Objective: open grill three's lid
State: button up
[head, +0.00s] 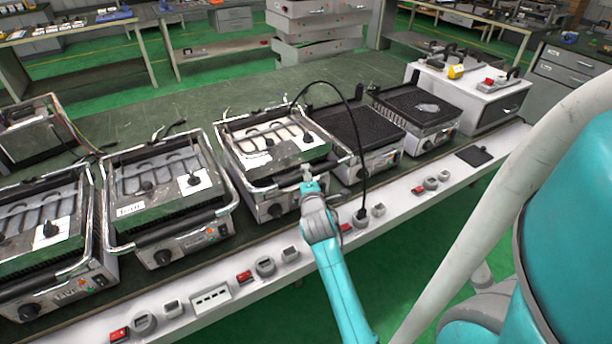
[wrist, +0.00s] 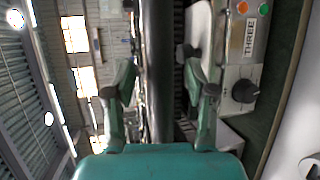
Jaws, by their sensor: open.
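Grill three (head: 262,142) is the middle grill on the bench in the head view, its lid down and heating coils showing on top. In the wrist view its front panel reads "THREE" (wrist: 249,38), beside a black knob (wrist: 243,91) and orange and green lights. The lid's dark handle bar (wrist: 158,50) runs upright through the wrist picture. My gripper (head: 308,176) is at the handle's right part in the head view. In the wrist view my gripper (wrist: 159,80) is open, one finger on each side of the bar. I cannot tell whether either finger touches it.
Two lidded grills (head: 165,195) stand to the left. Two grills with open dark plates (head: 355,130) stand to the right, then a white box (head: 470,95). A black cable (head: 360,150) arches just right of my gripper. Switches line the bench's front ledge (head: 250,285).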

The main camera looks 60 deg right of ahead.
jog(key=shift+x, duration=1.05)
grip_shut()
jog(key=shift+r, duration=0.1)
